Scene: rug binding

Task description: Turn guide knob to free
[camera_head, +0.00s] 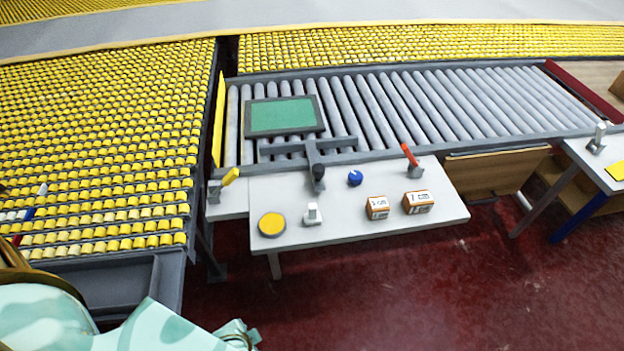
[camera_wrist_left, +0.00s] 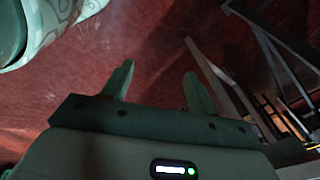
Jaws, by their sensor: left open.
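A small round blue knob (camera_head: 355,178) with a pale mark sits on the white worktable (camera_head: 340,233) beside the roller conveyor. I cannot tell from its mark which setting it is at. Left of it, a dark-knobbed lever (camera_head: 318,172) stands on a grey bar guide (camera_head: 310,147) over the rollers. My left gripper (camera_wrist_left: 158,90) shows in the left wrist view, open and empty, above the dark red floor and away from the table. I do not see my right gripper in either view.
On the table are a yellow disc (camera_head: 272,224), a white switch (camera_head: 312,214), two orange-and-white boxes (camera_head: 377,208) (camera_head: 418,202) and a red lever (camera_head: 409,155). A green panel (camera_head: 283,115) lies on the rollers (camera_head: 400,105). Red floor (camera_head: 390,290) in front is clear.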

